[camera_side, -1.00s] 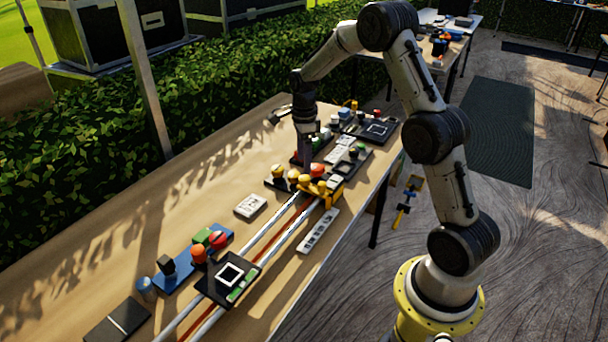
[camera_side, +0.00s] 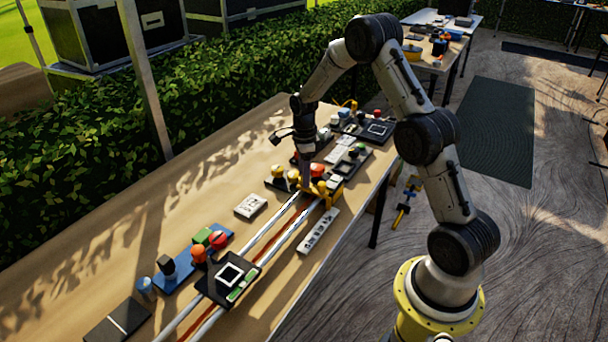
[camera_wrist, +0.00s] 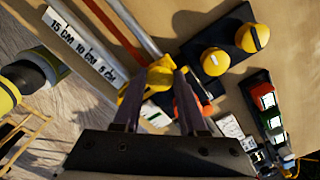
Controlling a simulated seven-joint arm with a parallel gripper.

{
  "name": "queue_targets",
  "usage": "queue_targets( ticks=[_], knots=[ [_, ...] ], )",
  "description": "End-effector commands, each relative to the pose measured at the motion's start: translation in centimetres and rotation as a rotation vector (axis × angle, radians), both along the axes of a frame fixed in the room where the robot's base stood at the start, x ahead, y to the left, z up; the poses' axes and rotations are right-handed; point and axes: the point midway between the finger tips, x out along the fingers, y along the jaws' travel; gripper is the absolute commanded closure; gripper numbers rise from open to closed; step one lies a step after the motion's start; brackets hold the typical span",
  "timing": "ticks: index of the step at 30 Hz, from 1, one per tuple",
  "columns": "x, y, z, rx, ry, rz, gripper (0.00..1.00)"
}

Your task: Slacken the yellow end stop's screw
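The yellow end stop (camera_side: 332,193) sits at the far end of the pair of light rails (camera_side: 268,238). Its round yellow screw knob (camera_wrist: 160,74) shows in the wrist view between my two fingers. My gripper (camera_side: 306,188) points down at the end stop in the side view. In the wrist view my gripper (camera_wrist: 160,80) has its fingers apart, one on each side of the knob. Whether they touch it I cannot tell. The fingers hide part of the end stop body.
A black block with two yellow domed knobs (camera_wrist: 215,61) stands close by. A red knob (camera_side: 317,170) is just behind the end stop. A white scale strip (camera_side: 317,231) lies beside the rails. A black carriage (camera_side: 228,280) sits nearer on the rails.

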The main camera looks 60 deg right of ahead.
Motion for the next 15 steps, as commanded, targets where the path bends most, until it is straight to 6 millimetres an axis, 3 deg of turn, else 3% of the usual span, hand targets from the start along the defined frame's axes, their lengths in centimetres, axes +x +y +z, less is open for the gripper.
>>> queue_targets(
  ticks=[1, 5, 15],
  knots=[
    [-0.01, 0.01, 0.02, 0.0, 0.0, 0.0, 0.79],
    [-0.01, 0.02, 0.03, 0.0, 0.0, 0.0, 1.0],
    [-0.02, 0.02, 0.03, 0.001, 0.001, 0.029, 1.0]
  ],
)
